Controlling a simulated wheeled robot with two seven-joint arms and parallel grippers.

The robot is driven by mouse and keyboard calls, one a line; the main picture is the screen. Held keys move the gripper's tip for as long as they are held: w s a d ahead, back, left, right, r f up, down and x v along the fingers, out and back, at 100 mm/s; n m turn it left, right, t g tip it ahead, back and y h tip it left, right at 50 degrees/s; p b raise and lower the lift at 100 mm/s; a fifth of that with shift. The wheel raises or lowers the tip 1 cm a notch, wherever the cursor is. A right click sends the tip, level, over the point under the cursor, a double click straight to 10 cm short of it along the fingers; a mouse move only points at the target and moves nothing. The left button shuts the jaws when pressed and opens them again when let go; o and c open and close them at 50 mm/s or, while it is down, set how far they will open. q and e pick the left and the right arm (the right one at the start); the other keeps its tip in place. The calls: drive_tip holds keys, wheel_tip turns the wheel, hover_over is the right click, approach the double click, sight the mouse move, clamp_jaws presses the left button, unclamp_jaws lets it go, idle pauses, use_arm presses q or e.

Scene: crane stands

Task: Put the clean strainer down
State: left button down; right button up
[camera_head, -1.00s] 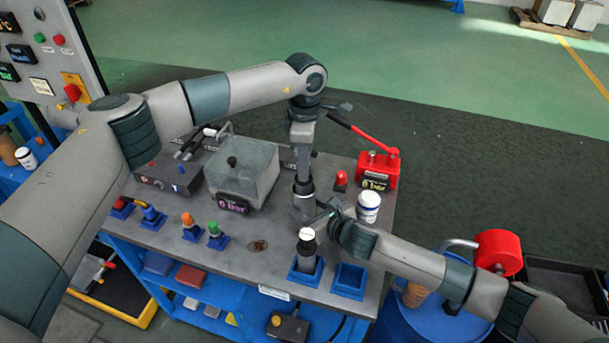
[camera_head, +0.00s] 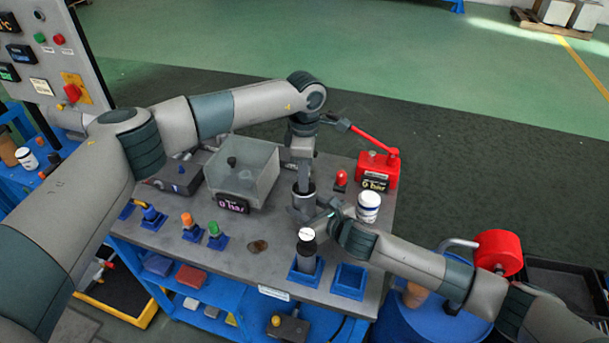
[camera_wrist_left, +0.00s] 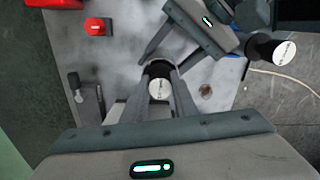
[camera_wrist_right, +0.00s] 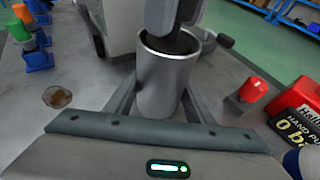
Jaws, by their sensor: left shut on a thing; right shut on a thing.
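My left gripper (camera_head: 303,185) points down over the middle of the bench. It is shut on a dark-topped strainer with a white round label (camera_wrist_left: 158,90). The strainer's lower part is hidden inside a metal cup (camera_wrist_right: 165,85); its dark upper part shows within the rim in the right wrist view (camera_wrist_right: 172,42). My right gripper (camera_wrist_right: 158,95) is shut around this cup, which stands upright. A second strainer with a black top and white label (camera_head: 306,250) stands in a blue square holder (camera_head: 305,277) at the front. I cannot read either label.
An empty blue holder (camera_head: 350,281) is right of the filled one. A clear tank (camera_head: 242,175) is on the left.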

use_arm(q)
drive_tip(key=shift+f, duration=0.15)
drive_tip(key=c, duration=1.4)
unclamp_jaws()
drive_tip(key=shift+c, duration=0.2)
wheel_tip(320, 180, up, 12)
use_arm(e)
drive_tip(key=o, duration=1.3)
